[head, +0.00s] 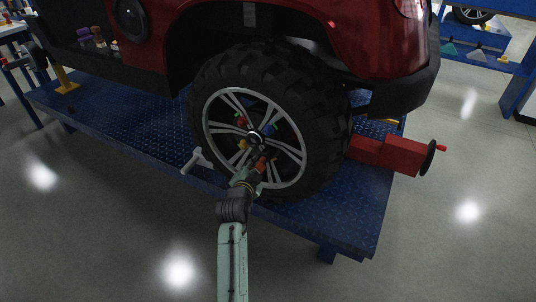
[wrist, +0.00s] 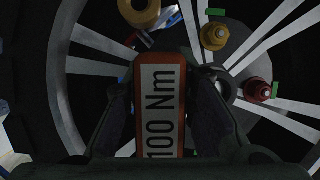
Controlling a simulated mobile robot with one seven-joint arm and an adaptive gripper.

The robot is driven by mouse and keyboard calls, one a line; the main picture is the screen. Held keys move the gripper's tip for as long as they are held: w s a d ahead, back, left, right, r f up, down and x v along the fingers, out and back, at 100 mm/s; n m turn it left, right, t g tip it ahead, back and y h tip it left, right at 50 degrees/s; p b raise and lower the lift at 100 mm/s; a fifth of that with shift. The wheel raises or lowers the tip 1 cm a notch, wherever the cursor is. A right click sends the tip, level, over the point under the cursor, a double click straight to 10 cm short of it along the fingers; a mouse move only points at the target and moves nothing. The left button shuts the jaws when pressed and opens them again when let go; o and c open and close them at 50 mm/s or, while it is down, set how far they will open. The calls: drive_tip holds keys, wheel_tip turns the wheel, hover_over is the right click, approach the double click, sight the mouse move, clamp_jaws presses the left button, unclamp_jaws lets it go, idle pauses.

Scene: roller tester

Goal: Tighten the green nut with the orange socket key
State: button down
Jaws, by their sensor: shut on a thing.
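The wrist view does not clearly show a green nut, only small green tabs beside other nuts.
A yellow nut (wrist: 214,36) and a red nut (wrist: 258,90) sit on the wheel near the key. An orange-tan ring (wrist: 138,12) is at the wrist view's top. A grey T-shaped tool (head: 198,160) is left of the wheel. A red block (head: 388,155) stands right.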

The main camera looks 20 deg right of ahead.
drive_tip(key=shift+b, duration=0.5)
drive_tip(key=shift+w+a+r+m+t+b, duration=0.1)
drive_tip(key=shift+m+t+b, duration=0.4)
drive_tip(key=shift+b, duration=0.65)
drive_tip(key=shift+w+r+m+t+b, duration=0.1)
drive_tip(key=shift+m+t+b, duration=0.1)
drive_tip(key=shift+m+b, duration=0.75)
